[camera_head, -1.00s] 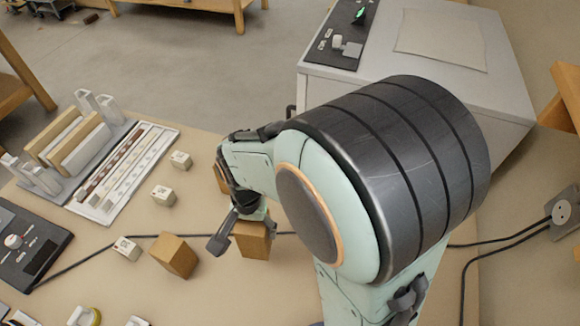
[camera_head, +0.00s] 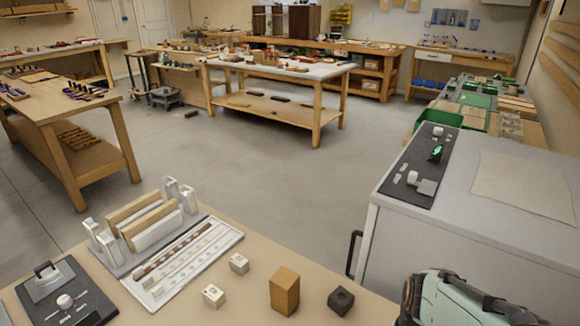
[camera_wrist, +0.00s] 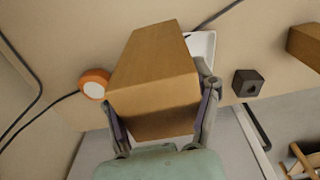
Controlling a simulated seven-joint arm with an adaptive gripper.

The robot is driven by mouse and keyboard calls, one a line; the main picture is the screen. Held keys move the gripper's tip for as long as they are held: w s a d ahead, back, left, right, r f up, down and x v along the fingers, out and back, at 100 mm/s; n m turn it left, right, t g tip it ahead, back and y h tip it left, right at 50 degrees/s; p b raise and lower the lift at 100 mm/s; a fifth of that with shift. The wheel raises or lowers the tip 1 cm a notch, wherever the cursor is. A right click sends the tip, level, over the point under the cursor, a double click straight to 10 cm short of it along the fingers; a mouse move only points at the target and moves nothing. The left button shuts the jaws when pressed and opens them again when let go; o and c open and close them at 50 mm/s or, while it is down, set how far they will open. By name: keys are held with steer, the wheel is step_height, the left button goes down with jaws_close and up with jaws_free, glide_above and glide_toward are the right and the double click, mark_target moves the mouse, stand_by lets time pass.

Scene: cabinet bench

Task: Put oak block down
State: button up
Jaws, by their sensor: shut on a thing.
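My gripper (camera_wrist: 160,112) is shut on an oak-coloured block (camera_wrist: 152,88) in the wrist view, with a finger on each side of it. The block fills the middle of that view; how far its far end is from the bench I cannot tell. In the head view only part of my arm shows at the lower right; the gripper and held block are out of frame. Another wooden block (camera_head: 285,291) stands on the bench in the head view. A wooden block (camera_wrist: 305,46) also shows at the right edge of the wrist view.
A dark cube with a hole (camera_head: 341,300) stands right of the standing block; it also shows in the wrist view (camera_wrist: 248,83). An orange-rimmed disc (camera_wrist: 94,84) lies left of the held block, a white tray (camera_wrist: 203,45) beyond it. Pale cubes (camera_head: 214,295) and a grey cabinet (camera_head: 470,215) are near.

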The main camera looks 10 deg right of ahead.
steer(key=shift+w+d+f, duration=0.6)
steer(key=shift+w+f, duration=0.55)
steer(key=shift+f, duration=0.55)
steer(key=shift+w+d+f, duration=0.6)
steer(key=shift+w+f, duration=0.55)
steer(key=shift+f, duration=0.55)
steer(key=shift+w+d+f, duration=0.6)
steer(key=shift+w+f, duration=0.55)
steer(key=shift+f, duration=0.55)
steer(key=o, duration=1.3)
steer(key=shift+f, duration=0.1)
steer(key=shift+c, duration=0.2)
step_height(320, 180, up, 13)
steer(key=a, duration=0.1)
steer(key=s+a+r+n, duration=0.2)
steer(key=s+a+n, duration=0.3)
steer(key=s+a, duration=0.3)
steer(key=s+a+r+n, duration=0.3)
steer(key=s+a+n, duration=0.2)
steer(key=s+a, duration=0.3)
steer(key=shift+r+y, duration=0.15)
steer(key=shift+y, duration=0.25)
